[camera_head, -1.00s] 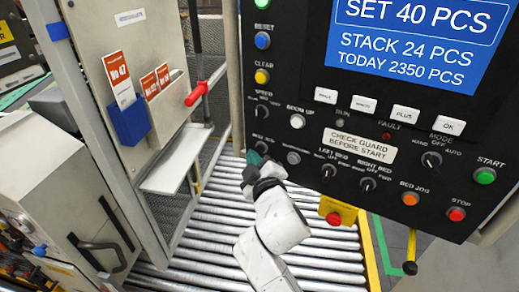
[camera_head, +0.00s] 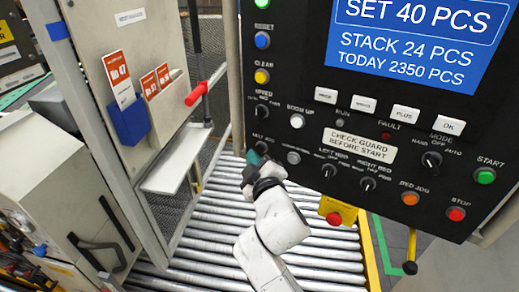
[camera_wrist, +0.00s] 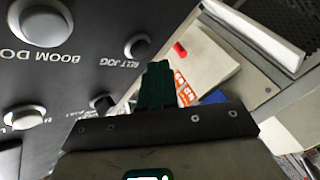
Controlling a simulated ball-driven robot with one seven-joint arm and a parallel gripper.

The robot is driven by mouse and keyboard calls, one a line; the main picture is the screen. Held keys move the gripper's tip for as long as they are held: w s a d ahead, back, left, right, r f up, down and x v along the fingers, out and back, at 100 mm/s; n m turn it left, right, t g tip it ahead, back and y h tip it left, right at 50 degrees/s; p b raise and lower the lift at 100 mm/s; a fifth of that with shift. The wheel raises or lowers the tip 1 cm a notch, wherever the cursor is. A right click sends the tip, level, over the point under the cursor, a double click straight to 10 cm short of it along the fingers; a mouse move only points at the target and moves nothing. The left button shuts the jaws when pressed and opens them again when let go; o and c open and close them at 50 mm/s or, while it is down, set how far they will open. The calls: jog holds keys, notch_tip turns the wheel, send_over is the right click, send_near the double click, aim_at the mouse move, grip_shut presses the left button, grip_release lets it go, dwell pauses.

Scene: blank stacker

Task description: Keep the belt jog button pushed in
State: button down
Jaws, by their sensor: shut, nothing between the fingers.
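The belt jog button (camera_wrist: 138,46) is a grey round button with its label beside it, on the dark control panel. In the head view the button (camera_head: 261,147) shows just above my fingertips, partly hard to make out. My gripper (camera_wrist: 157,85) has dark green fingers, shut and empty. In the wrist view the fingertips end a little below and right of the button and do not cover it. In the head view my gripper (camera_head: 254,158) is at the panel's lower left edge. I cannot tell whether the fingers touch the button or how far in it sits.
The boom down button (camera_wrist: 40,22) is beside the belt jog button, and the boom up button (camera_head: 297,121) is above. Several knobs sit right of them. Rollers (camera_head: 210,240) lie below.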

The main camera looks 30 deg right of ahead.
dwell(0.7)
jog(key=shift+w+d, duration=0.25)
jog(key=shift+d, duration=0.1)
jog(key=shift+w+d, duration=0.2)
jog(key=shift+d, duration=0.2)
dwell(2.0)
jog(key=shift+s+a, duration=0.1)
jog(key=shift+a, duration=0.05)
dwell(0.9)
jog(key=shift+s+a, duration=0.4)
jog(key=shift+a, duration=0.2)
jog(key=shift+a, duration=0.1)
jog(key=shift+s+a+b, duration=0.35)
jog(key=shift+s+a, duration=0.35)
jog(key=shift+a, duration=0.3)
jog(key=shift+s+a+b, duration=0.3)
jog(key=shift+s+a, duration=0.35)
jog(key=shift+a, duration=0.3)
